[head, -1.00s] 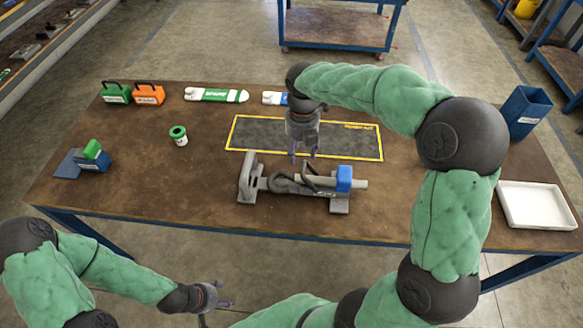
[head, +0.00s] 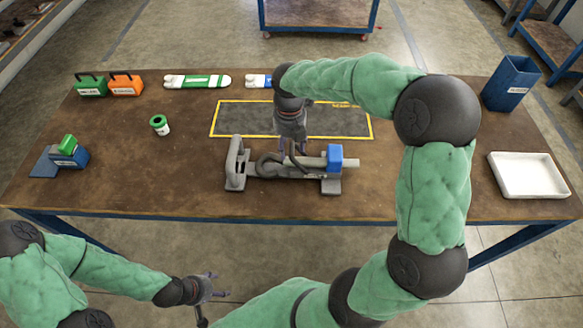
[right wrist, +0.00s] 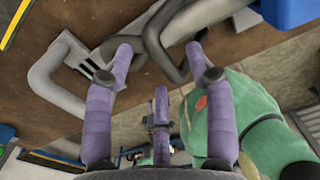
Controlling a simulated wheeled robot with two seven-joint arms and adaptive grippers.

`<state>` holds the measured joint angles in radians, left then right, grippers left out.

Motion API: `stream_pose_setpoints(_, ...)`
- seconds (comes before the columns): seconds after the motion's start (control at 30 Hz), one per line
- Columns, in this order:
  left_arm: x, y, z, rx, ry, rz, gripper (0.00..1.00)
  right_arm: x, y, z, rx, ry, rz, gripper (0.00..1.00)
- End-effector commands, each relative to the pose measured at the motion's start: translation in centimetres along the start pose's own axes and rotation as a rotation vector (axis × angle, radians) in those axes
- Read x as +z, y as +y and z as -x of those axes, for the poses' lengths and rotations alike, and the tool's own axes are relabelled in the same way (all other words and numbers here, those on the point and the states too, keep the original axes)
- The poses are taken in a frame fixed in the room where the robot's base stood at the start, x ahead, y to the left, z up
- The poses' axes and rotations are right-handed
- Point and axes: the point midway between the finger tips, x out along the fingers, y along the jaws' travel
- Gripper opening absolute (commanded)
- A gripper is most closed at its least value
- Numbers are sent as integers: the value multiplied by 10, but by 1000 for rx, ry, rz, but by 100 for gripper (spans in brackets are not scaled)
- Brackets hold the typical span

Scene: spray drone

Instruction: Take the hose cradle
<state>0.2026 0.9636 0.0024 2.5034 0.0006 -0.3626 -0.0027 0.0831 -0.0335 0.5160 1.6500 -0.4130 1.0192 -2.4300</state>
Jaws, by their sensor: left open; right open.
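The hose cradle (head: 235,172) appears to be the grey stand in the middle of the table, with an upright at its left end, a dark curved hose and a blue block (head: 335,155) at its right end. My right gripper (head: 292,149) is above its middle, fingers pointing down, open and empty. In the right wrist view the two purple fingers (right wrist: 160,55) are apart, with the dark hose (right wrist: 155,45) just beyond their tips; I cannot tell whether they touch. My left gripper (head: 220,285) is open and empty, in front of the table's near edge.
A yellow-bordered dark mat (head: 350,122) lies behind the stand. A white tray (head: 528,176) and blue bin (head: 511,84) are on the right. Green (head: 91,87) and orange (head: 126,86) boxes stand back left, with a small can (head: 159,126) nearer.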

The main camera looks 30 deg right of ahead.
Motion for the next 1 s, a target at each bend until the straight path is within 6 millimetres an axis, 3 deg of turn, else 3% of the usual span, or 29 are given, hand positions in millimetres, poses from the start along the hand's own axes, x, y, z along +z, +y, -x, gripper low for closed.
stream_pose_setpoints(0.03, 0, -3, -7, 0, 0, 0, 66, -1, -1, -12, -1, 2, 0, 55)
stream_pose_setpoints(0.13, 0, -4, -11, 0, 0, 0, 66, 0, 0, -22, 0, 1, -1, 55)
stream_pose_setpoints(0.4, 0, -4, -10, 0, 0, 0, 66, 0, 0, -22, 1, 0, -1, 52)
stream_pose_setpoints(0.6, 0, -4, -10, 0, 0, 0, 66, 0, 0, -22, 0, 0, -1, 0)
stream_pose_setpoints(1.0, 0, -3, -9, 0, 0, 0, 66, 1, 0, -18, 2, -3, -1, 0)
